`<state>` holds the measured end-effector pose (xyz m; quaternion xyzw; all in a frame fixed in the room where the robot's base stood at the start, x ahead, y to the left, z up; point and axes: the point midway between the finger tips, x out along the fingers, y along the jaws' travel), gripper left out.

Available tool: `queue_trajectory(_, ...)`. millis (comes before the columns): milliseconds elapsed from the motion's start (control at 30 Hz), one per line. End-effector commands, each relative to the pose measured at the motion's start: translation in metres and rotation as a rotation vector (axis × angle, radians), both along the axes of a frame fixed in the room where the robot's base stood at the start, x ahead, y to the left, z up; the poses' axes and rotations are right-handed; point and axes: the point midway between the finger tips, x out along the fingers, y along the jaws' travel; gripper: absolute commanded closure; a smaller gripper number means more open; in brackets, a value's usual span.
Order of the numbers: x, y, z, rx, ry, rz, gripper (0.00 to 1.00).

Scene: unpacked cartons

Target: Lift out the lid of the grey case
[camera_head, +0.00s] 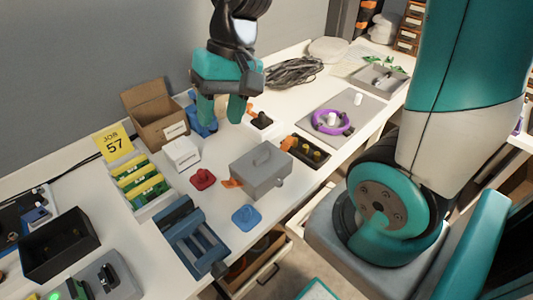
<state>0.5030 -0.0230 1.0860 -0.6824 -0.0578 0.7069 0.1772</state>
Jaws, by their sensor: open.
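The grey case (264,183) stands upright on the white bench near the middle of the view. My gripper (222,110) hangs behind and to the left of the case, above the bench. Its two teal fingers are spread, and I see nothing held between them. The gripper is apart from the case and lid.
Close around the case are a red piece (203,179), a blue piece (246,218), a white box (182,154) and a black tray (306,152). A blue vise (190,237) is at front left. An open carton (155,115) stands at the back. Free room is small.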

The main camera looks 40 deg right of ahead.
Motion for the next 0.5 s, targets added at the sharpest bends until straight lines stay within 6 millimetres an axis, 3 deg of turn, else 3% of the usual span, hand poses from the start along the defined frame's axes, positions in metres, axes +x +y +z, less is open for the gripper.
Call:
queue_trajectory(33,0.024,-0.033,-0.006,-0.001,0.082,-0.208,0.55)
queue_trajectory(100,0.047,-0.075,-0.020,0.001,0.182,-0.478,0.55)
queue_trajectory(200,0.064,-0.133,-0.043,0.011,0.310,-0.814,0.55)
queue_trajectory(300,0.068,-0.178,-0.063,0.023,0.407,-1.063,0.55)
queue_trajectory(400,0.067,-0.205,-0.077,0.031,0.467,-1.212,0.55)
queue_trajectory(500,0.065,-0.212,-0.089,0.034,0.495,-1.273,0.55)
